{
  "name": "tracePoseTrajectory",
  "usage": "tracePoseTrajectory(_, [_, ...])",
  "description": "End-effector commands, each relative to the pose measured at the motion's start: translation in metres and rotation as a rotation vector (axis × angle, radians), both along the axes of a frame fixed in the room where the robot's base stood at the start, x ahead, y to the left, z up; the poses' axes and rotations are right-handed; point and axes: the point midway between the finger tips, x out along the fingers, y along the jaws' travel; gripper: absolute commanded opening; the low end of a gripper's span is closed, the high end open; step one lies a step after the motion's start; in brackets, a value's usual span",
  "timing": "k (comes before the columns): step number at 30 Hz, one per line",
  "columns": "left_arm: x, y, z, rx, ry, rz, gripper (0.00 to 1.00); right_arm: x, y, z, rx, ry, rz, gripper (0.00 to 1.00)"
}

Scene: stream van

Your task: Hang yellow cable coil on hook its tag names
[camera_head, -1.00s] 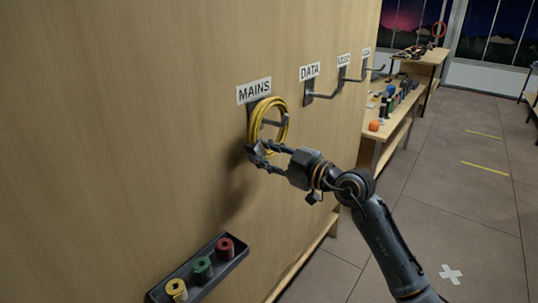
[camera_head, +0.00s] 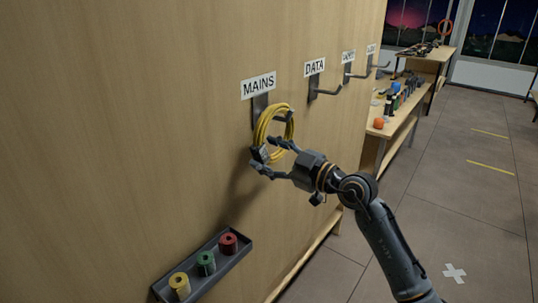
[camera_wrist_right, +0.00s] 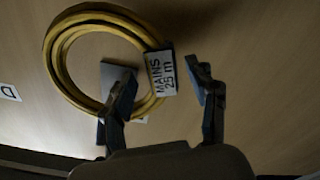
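The yellow cable coil (camera_head: 264,128) is around the arm of the MAINS hook (camera_head: 260,106), whose tip shows through the upper part of the loop. The label above it (camera_head: 258,86) reads MAINS. In the right wrist view the coil (camera_wrist_right: 62,75) carries a white tag (camera_wrist_right: 162,74) reading "MAINS 25 m". My right gripper (camera_head: 266,158) is at the coil's lower edge. In the right wrist view its fingers (camera_wrist_right: 165,103) are spread apart, with the tag between them and the left finger overlapping the coil. My left gripper is not in view.
The DATA hook (camera_head: 326,91) and two further labelled hooks run along the wooden wall to the right, empty. A dark tray (camera_head: 236,262) with yellow, green and red rolls is below. A shelf bench (camera_head: 400,122) with small items stands beyond. The floor at right is clear.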

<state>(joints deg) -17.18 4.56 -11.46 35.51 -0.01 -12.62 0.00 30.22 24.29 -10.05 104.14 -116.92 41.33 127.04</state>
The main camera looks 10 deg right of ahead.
Motion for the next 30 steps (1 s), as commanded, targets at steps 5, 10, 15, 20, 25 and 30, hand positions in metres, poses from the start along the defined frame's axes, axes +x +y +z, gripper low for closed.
tracePoseTrajectory(5, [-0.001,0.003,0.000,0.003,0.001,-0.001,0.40,-0.001,0.000,-0.004,-0.002,0.009,0.001,0.58])
tracePoseTrajectory(10, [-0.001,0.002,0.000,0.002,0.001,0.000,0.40,-0.014,-0.011,-0.004,-0.002,0.008,0.000,0.58])
tracePoseTrajectory(15, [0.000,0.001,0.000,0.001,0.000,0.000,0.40,-0.042,-0.033,-0.003,-0.004,0.005,-0.001,0.58])
tracePoseTrajectory(20, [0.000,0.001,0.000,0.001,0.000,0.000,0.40,-0.069,-0.053,-0.003,-0.002,0.004,-0.002,0.58])
tracePoseTrajectory(25, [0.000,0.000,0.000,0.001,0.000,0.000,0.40,-0.087,-0.068,-0.002,-0.001,0.003,-0.001,0.58])
tracePoseTrajectory(30, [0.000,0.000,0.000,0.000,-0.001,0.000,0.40,-0.097,-0.075,-0.002,-0.001,0.003,-0.001,0.58])
